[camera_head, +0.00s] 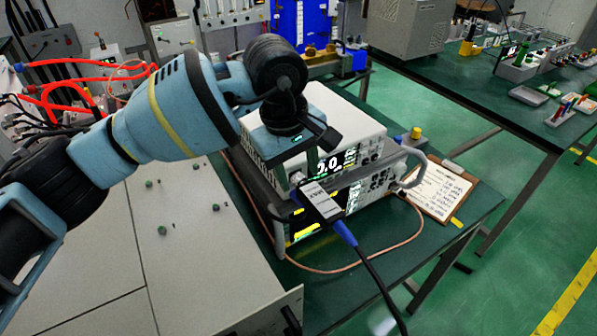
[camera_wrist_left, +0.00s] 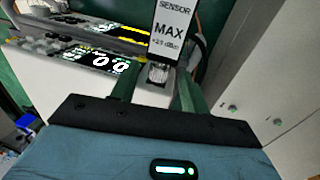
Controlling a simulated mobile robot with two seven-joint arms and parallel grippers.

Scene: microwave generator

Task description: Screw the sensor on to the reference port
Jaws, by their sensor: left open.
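The sensor (camera_head: 320,202) is a dark body with a white label and a blue cable end, at the front of the stacked instruments. In the left wrist view the sensor (camera_wrist_left: 172,32) reads "SENSOR MAX", and its silver connector end (camera_wrist_left: 158,73) points toward the instrument front. My left gripper (camera_head: 311,160) reaches down over the instrument from the left. In the left wrist view its two green fingers (camera_wrist_left: 157,80) are open, one on each side of the silver connector; I cannot tell whether they touch it. The reference port is hidden at the connector. My right gripper is not in view.
The upper instrument (camera_head: 350,125) has a lit display and sits on another with a grey handle (camera_head: 408,165). A copper-coloured cable (camera_head: 330,270) loops on the green table. A clipboard (camera_head: 440,188) lies to the right. A large pale cabinet (camera_head: 200,260) stands at left.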

